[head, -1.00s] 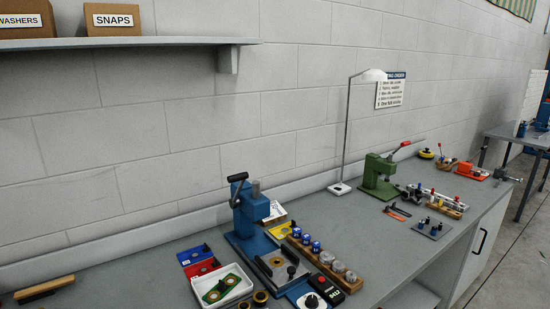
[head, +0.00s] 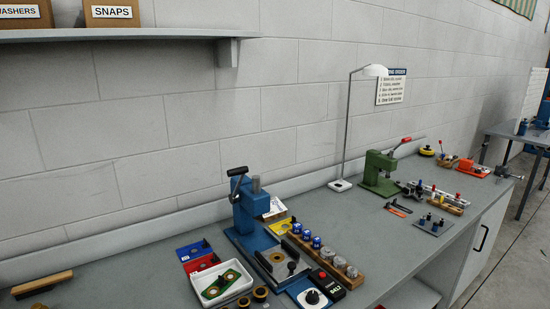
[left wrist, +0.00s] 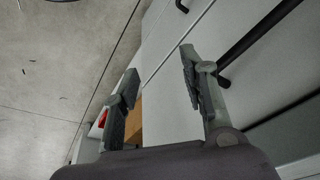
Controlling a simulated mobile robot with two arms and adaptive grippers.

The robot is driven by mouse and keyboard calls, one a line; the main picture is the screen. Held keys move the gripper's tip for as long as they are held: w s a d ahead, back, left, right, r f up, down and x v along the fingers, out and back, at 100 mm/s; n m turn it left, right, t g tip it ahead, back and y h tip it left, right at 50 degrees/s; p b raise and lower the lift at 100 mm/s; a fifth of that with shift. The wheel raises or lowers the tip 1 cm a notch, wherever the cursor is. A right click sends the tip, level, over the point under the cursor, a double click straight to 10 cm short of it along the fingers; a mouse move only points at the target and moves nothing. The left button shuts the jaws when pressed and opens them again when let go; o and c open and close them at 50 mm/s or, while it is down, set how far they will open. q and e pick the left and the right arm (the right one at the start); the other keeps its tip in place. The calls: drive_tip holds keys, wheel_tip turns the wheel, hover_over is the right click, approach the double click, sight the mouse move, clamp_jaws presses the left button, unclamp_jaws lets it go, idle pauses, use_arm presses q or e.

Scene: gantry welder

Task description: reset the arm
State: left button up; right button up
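No gripper or arm of mine shows in the head view. In the left wrist view my left gripper (left wrist: 158,98) is open, its two dark fingers spread with nothing between them. Behind it are pale cabinet fronts and concrete floor. A blue press (head: 250,215) with a black-knobbed lever (head: 238,172) stands on the grey bench (head: 150,285). A green press (head: 380,172) with a red-tipped lever (head: 405,140) stands farther right. The frames do not show which arm the task means. My right gripper is not in view.
A white tray (head: 237,290) and a wooden block with several blue and grey pieces (head: 345,278) sit near the blue press. A lamp (head: 341,185) stands between the presses. A shelf (head: 120,34) with boxes overhangs the left. In the left wrist view a dark bar handle (left wrist: 255,42) is close to the gripper.

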use_arm(q)
wheel_tip(320, 180, down, 14)
drive_tip(key=s+b, duration=0.2)
drive_tip(key=s+a+f+g+b, duration=0.1)
drive_tip(key=s+f+b, duration=0.1)
drive_tip(key=s+f, duration=0.6)
drive_tip(key=s+a+f+g+b, duration=0.1)
drive_tip(key=s+a+f+b, duration=0.1)
drive_tip(key=s+f, duration=0.7)
wheel_tip(320, 180, down, 9)
drive_tip(key=shift+r+b, duration=0.2)
drive_tip(key=shift+b, duration=0.6)
drive_tip(key=shift+s, duration=0.1)
